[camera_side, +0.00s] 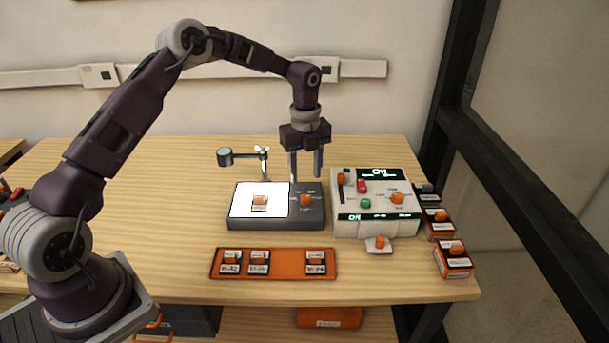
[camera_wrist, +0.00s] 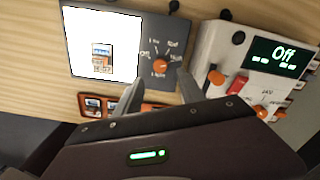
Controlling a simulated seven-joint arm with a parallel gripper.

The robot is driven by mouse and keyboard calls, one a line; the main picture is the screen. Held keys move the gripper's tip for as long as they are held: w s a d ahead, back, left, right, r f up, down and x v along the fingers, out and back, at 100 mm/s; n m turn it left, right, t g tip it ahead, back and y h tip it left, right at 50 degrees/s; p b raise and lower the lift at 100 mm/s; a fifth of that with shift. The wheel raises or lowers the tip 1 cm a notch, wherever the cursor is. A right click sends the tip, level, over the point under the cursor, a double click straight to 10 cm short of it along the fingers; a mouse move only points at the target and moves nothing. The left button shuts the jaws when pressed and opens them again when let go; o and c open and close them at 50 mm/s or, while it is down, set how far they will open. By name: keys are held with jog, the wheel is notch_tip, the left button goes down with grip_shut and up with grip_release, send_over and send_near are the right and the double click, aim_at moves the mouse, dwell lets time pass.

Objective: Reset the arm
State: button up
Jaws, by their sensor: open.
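My gripper (camera_side: 305,176) points down above the right part of the dark light-pad unit, near its orange knob (camera_side: 306,199). Its two fingers are apart with nothing between them. In the wrist view the fingers of my gripper (camera_wrist: 166,92) reach up toward the same unit, one on each side below the knob (camera_wrist: 160,63). The lit white pad (camera_side: 246,202) carries one small item with an orange top (camera_side: 260,201); it also shows in the wrist view (camera_wrist: 102,57).
A white control box (camera_side: 350,212) with knobs and displays stands right of the pad. An orange tray (camera_side: 290,262) holding several small labelled pieces lies in front. Small boxes (camera_side: 453,264) line the right table edge. A small lamp-like arm (camera_side: 226,158) stands behind the pad.

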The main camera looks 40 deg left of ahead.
jog(key=s+d+r+n+t+y, duration=0.1)
jog(key=s+d+r+n, duration=0.3)
jog(key=s+r, duration=0.5)
jog(key=s+d+r+n+t+y, duration=0.1)
jog(key=s+r+n+t, duration=0.1)
jog(key=s+r+n, duration=0.65)
jog(key=s+d+r+n+t+h, duration=0.1)
jog(key=s+n, duration=0.4)
jog(key=s, duration=0.4)
jog(key=s+d+r+n+t+h, duration=0.1)
jog(key=s+d+r+n, duration=0.1)
jog(key=s+n, duration=0.3)
jog(key=s, duration=0.4)
jog(key=shift+s+d+r+t, duration=0.2)
jog(key=shift+d+r+t, duration=0.05)
jog(key=shift+r+t, duration=0.05)
